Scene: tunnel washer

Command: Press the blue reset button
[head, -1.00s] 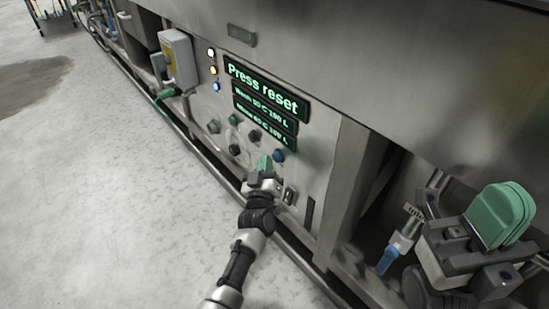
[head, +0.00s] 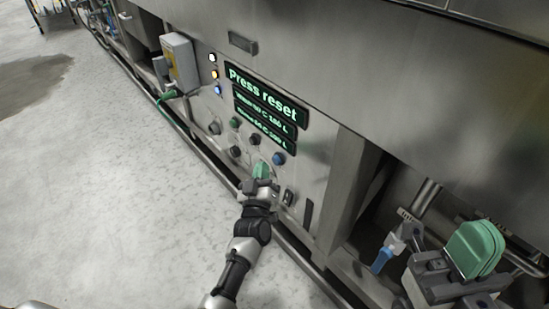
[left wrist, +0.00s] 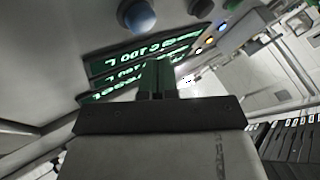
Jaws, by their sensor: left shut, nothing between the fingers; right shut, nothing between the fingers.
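The blue reset button (head: 279,158) sits on the steel control panel, below the right end of the green-lit display (head: 262,92), which reads "Press reset". My left gripper (head: 262,170) is shut and empty, a little below and left of the button in the head view, apart from it. In the left wrist view the blue button (left wrist: 138,16) is at the top, left of the shut fingers (left wrist: 158,76). My right gripper (head: 476,248) is shut and empty at the lower right of the head view, in front of the machine's open bay.
A green button (head: 235,124) and several black knobs are left of the blue button. A black switch (head: 288,197) lies below it. A grey box (head: 180,62) with a green cable is at the left. A blue-handled valve (head: 382,260) stands near my right gripper. The floor at left is clear.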

